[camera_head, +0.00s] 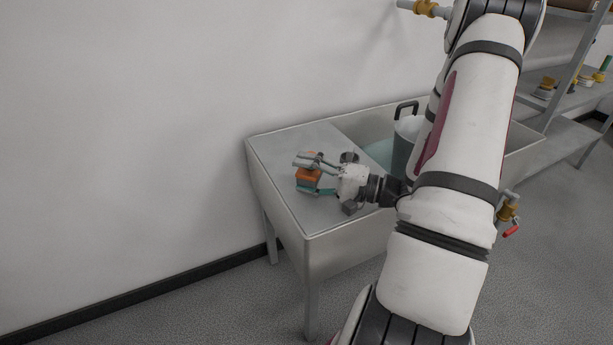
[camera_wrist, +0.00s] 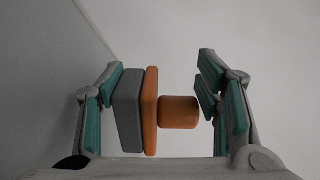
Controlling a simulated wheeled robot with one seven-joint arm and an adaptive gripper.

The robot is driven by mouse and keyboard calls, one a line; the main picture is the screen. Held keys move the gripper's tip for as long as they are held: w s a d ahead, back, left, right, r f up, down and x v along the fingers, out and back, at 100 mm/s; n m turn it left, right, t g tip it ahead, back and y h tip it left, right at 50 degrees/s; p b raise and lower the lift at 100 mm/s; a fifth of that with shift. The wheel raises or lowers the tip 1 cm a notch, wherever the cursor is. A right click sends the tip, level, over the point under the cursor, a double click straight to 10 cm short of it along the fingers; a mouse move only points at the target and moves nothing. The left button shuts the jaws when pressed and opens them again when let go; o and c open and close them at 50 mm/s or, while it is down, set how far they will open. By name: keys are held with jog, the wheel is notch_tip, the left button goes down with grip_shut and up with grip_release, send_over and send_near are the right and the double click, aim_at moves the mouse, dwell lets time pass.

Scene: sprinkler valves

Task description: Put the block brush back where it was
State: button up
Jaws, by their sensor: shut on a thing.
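The block brush (camera_head: 308,175) shows as a small orange block in the head view, at the left, flat end of the sink unit. In the wrist view the brush (camera_wrist: 150,110) has a grey pad, an orange backing plate and a round orange knob. My gripper (camera_wrist: 163,95) is shut on it, with the left finger by the grey pad and the right finger at the knob. In the head view my gripper (camera_head: 318,172) is over the drainboard. I cannot tell whether the brush touches the surface.
The sink unit's drainboard (camera_head: 290,145) is otherwise clear, with a wall behind it. A grey bucket (camera_head: 402,150) stands in the basin at right, partly hidden by my arm. A valve with a red handle (camera_head: 511,231) is beyond my arm. A shelf rack (camera_head: 565,100) stands far right.

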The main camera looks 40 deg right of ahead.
jog(key=shift+f+b, duration=0.4)
jog(key=shift+b, duration=0.05)
jog(key=shift+f+b, duration=0.25)
jog(key=shift+b, duration=0.05)
jog(key=o, duration=1)
jog(key=shift+o, duration=0.2)
jog(key=shift+r, duration=0.1)
